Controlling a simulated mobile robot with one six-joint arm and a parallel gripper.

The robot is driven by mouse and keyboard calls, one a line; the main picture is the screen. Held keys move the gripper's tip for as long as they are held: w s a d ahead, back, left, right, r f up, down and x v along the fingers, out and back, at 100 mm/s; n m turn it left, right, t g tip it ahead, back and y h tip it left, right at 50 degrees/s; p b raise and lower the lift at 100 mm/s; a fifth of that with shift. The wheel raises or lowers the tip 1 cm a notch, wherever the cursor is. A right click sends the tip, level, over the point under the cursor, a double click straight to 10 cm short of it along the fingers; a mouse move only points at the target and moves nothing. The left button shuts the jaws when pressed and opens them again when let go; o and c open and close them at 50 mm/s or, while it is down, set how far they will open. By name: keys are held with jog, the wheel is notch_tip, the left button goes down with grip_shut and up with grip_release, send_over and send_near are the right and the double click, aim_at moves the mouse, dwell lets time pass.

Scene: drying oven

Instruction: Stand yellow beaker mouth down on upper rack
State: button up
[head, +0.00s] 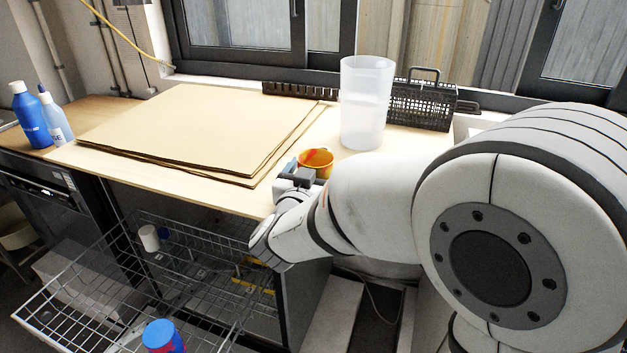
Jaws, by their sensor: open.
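The yellow beaker (319,158) stands on the wooden counter near its front edge, with its open mouth facing up. My gripper (299,172) is open, close beside the beaker's left front side. My wrist hides the beaker's lower part, so I cannot tell whether the fingers touch it. The upper rack (75,303) is a wire rack pulled out below the counter, at the lower left. A blue-topped, red-sided vessel (163,337) is at the rack's near end.
A tall frosted container (366,105) stands behind the beaker. A black basket (421,105) is at the back right. Flat brown cardboard sheets (195,125) cover much of the counter. Blue and white bottles (31,117) stand at far left. The rack's left part has bare wires.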

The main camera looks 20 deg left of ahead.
jog(key=shift+w, duration=0.4)
jog(key=shift+c, duration=0.2)
jog(key=c, duration=1)
jog(key=shift+r, duration=0.25)
jog(key=s, duration=1.2)
jog(key=s+p, duration=0.1)
jog(key=s, duration=0.5)
jog(key=shift+a, duration=0.4)
jog(key=shift+r, duration=0.15)
